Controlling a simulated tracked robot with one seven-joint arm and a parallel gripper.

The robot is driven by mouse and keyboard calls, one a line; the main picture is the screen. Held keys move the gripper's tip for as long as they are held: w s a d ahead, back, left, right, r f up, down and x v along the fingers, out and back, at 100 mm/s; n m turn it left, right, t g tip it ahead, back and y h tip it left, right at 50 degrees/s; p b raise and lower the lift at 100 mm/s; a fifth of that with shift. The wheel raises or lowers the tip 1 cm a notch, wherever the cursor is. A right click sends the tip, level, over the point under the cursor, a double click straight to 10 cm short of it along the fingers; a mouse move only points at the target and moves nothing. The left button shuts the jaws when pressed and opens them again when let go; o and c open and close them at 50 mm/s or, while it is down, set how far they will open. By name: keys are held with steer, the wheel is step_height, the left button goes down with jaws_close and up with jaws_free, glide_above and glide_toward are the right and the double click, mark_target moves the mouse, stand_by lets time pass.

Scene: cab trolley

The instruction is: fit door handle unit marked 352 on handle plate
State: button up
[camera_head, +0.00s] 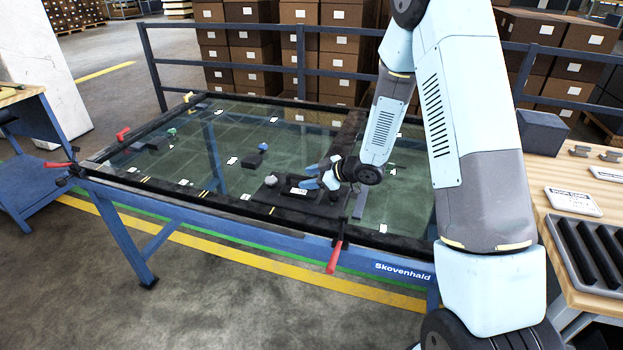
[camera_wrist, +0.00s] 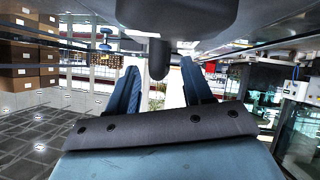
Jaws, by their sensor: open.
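My gripper (camera_head: 313,177) is low over the near middle of the glass door panel (camera_head: 225,140), with its blue fingers pointing left. The label is too small to read. I cannot tell whether this is the handle plate or the handle unit marked 352, and the arm hides part of that area.
Small dark parts (camera_head: 250,157) and white number tags lie about the panel. Red clamps (camera_head: 335,257) stand at the edges of the blue frame. A wooden bench at right holds a sign (camera_head: 573,201) and a slotted tray (camera_head: 590,256). Stacked cartons (camera_head: 255,45) stand behind a blue rail.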

steer(key=s+d+r+m+t+h, duration=0.1)
steer(key=s+d+r+m+h, duration=0.25)
steer(key=d+r, duration=0.45)
steer(key=s+d+r+m+t+h, duration=0.2)
steer(key=d+r+h, duration=0.2)
steer(key=d+r, duration=0.45)
steer(key=s+d+r+m+t+h, duration=0.1)
steer(key=s+d+r+m+h, duration=0.2)
steer(key=d+r, duration=0.45)
steer(key=s+a+r+m+g, duration=0.1)
steer(key=s+r+m+g, duration=0.1)
steer(key=s, duration=1)
steer(key=s+a+r+m+g, duration=0.1)
steer(key=s+r+m, duration=0.3)
steer(key=s, duration=0.9)
steer(key=shift+s+a+r+m+g, duration=0.35)
steer(key=shift+m+g, duration=0.3)
steer(key=shift+g, duration=0.15)
steer(key=shift+w, duration=0.1)
steer(key=shift+c, duration=0.7)
